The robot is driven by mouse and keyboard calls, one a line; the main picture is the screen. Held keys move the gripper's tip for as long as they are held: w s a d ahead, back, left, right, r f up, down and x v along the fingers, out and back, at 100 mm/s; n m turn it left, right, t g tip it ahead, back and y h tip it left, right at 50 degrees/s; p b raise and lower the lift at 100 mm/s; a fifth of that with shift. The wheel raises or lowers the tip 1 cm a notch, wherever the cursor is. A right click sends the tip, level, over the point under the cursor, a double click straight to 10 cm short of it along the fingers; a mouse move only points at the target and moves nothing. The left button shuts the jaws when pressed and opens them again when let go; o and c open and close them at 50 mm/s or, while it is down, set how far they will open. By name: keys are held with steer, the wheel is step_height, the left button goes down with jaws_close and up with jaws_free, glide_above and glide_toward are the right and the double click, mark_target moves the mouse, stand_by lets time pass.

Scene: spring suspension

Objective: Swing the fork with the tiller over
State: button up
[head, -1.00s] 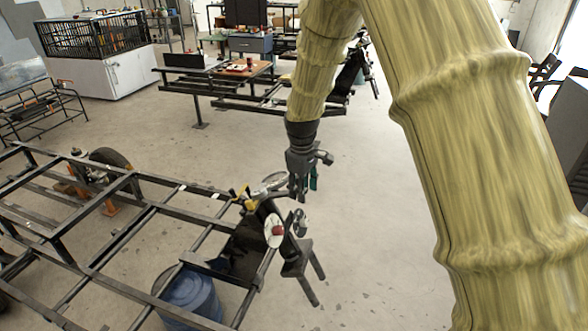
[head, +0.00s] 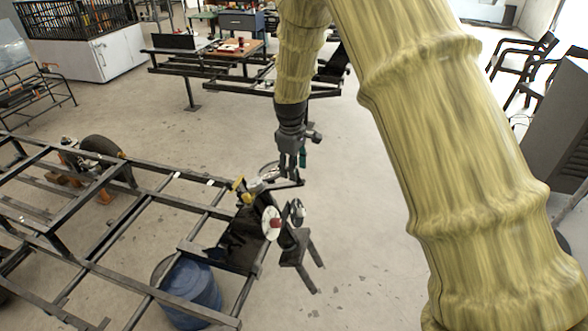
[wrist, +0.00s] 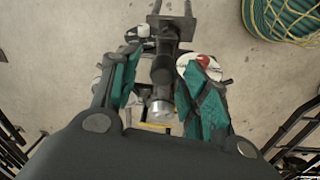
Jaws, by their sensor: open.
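The fork assembly stands at the right end of the dark metal frame (head: 170,205) in the head view. It has a white disc with a red hub (head: 271,224) and a black bracket (head: 298,248) with two prongs pointing down. My gripper (head: 291,172) points down just above and behind it. In the wrist view my gripper (wrist: 158,68) is open, with green-padded fingers on either side of a dark shaft (wrist: 162,70) with a silver end. The white disc (wrist: 190,64) is partly hidden behind the right finger. I cannot tell which part is the tiller or whether the fingers touch anything.
A blue barrel (head: 190,290) stands under the frame. A wheel (head: 103,152) is mounted at its far side. A workbench (head: 215,55) and a white cabinet (head: 100,48) stand behind. Black chairs (head: 525,60) are at the right.

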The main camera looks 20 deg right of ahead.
steer(key=shift+s+f, duration=0.2)
steer(key=shift+f, duration=0.3)
steer(key=shift+w+f, duration=0.2)
steer(key=shift+f, duration=0.4)
steer(key=shift+d, duration=0.1)
steer(key=shift+s+r, duration=0.1)
jaws_close()
